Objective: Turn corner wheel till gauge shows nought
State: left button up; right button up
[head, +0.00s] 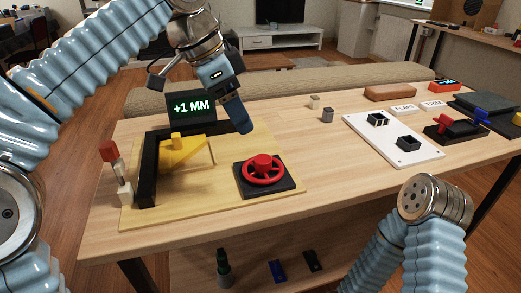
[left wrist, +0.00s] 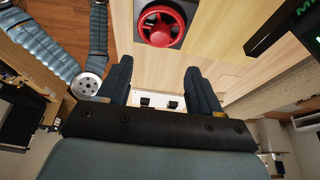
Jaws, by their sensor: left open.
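The red wheel (head: 263,168) sits on a black square base on the yellowish board, right of the black corner frame (head: 147,175). It also shows at the top of the left wrist view (left wrist: 160,22). The gauge (head: 192,106) is a dark display behind the frame and reads "+1 MM" in green. A yellow piece (head: 187,155) sits inside the corner frame. My left gripper (head: 240,122) hangs above and behind the wheel, apart from it. In the left wrist view its fingers (left wrist: 160,88) are spread with nothing between them. My right gripper is not in view.
A red, grey and white stack (head: 114,170) stands at the board's left edge. Small blocks (head: 327,115) stand behind.

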aim_at(263, 159)
pick_arm(q)
jog(key=b+x, duration=0.2)
jog(key=x, duration=0.9)
jog(key=shift+f, duration=0.4)
jog(key=c, duration=1.1)
jog(key=shift+o, duration=0.2)
jog(key=shift+n, duration=0.4)
jog(key=n+t, duration=0.1)
jog(key=n, duration=0.1)
jog(key=n+t+y+p, duration=0.1)
jog(key=n, duration=0.2)
jog(key=shift+s+d+r+n, duration=0.1)
jog(key=shift+d+n, duration=0.1)
jog(key=shift+n, duration=0.1)
jog(key=n+t+y+p, duration=0.1)
jog(key=n+y, duration=0.1)
jog(key=n, duration=0.3)
jog(key=shift+n, duration=0.3)
